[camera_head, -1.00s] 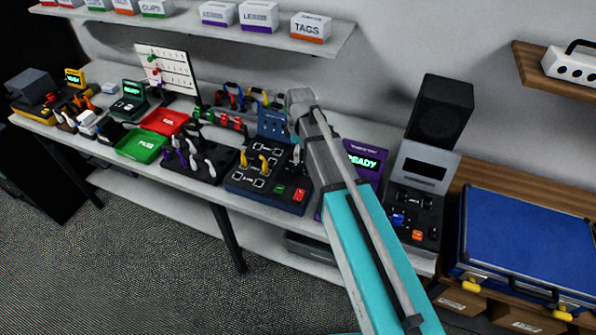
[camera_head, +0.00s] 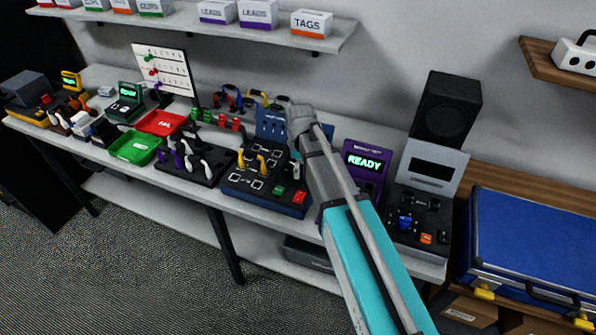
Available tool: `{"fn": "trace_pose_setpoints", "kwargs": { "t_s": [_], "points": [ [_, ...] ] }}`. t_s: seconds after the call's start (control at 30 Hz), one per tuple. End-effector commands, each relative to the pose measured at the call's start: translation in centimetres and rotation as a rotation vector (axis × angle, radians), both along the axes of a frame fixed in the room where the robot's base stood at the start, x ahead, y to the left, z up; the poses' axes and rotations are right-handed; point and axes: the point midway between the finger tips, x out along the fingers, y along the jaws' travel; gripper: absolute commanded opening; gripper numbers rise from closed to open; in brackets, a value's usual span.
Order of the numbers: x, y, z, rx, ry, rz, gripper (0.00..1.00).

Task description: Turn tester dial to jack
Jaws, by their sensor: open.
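A dark tester-like box (camera_head: 240,187) with a blue back panel (camera_head: 272,124), yellow plugs or levers (camera_head: 264,162) and green and red buttons stands mid-bench. Farther right, a dark console (camera_head: 428,243) has a blue knob (camera_head: 405,223), an orange button and a grey screen panel (camera_head: 433,165). I cannot tell which one is the tester; labels are too small to read. My arm reaches up from the lower right. What shows of my gripper (camera_head: 297,168) is a small grey part over the middle box's right side, open. Its fingertips are mostly hidden and no contact is visible.
A purple device (camera_head: 365,185) reading READY stands just right of my arm, partly covered. A black speaker (camera_head: 445,108) and blue case (camera_head: 535,245) are farther right. Green (camera_head: 135,147) and red (camera_head: 162,123) trays and a plug rack lie left. A shelf hangs above.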

Motion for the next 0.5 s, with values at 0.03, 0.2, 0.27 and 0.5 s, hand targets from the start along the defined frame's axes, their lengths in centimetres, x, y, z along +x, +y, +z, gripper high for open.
{"fn": "trace_pose_setpoints", "kwargs": {
  "t_s": [0.03,0.2,0.27,0.5],
  "points": [
    [-0.01,0.00,-0.20,0.000,0.000,0.000,0.84],
    [-0.01,-0.01,-0.22,0.000,0.000,0.000,0.84],
    [0.00,-0.01,-0.20,0.000,0.000,0.000,0.84],
    [0.00,-0.02,-0.20,0.000,0.000,0.000,0.66]
  ]
}}
